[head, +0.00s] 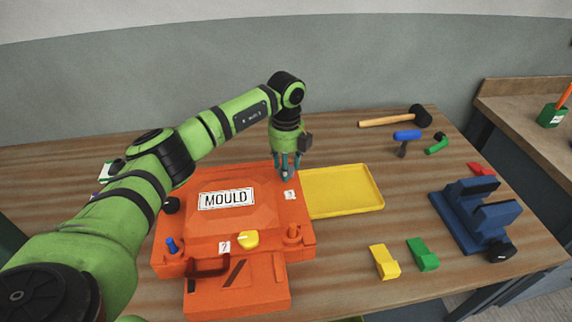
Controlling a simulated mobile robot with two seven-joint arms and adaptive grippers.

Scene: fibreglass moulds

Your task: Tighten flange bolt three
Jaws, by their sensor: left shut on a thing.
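The orange mould (262,222) lies on the wooden table, with a white "MOULD" plate on its raised top. My left gripper (288,172) points down at the mould's back right corner, its fingers shut on a flange bolt that they mostly hide. A small white label (291,195) sits just in front of the fingers; its mark is too small to read. Along the mould's front edge are a blue knob (171,245), a second white label (224,247), a yellow knob (248,240) and an orange post (292,232). My right gripper is not in view.
A yellow tray (376,204) lies empty right of the mould. Beyond it are a mallet (385,121), a blue-handled tool (407,136) and a green bent piece (437,144). A blue vice (455,222), a yellow block (383,262) and a green block (422,254) stand at right.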

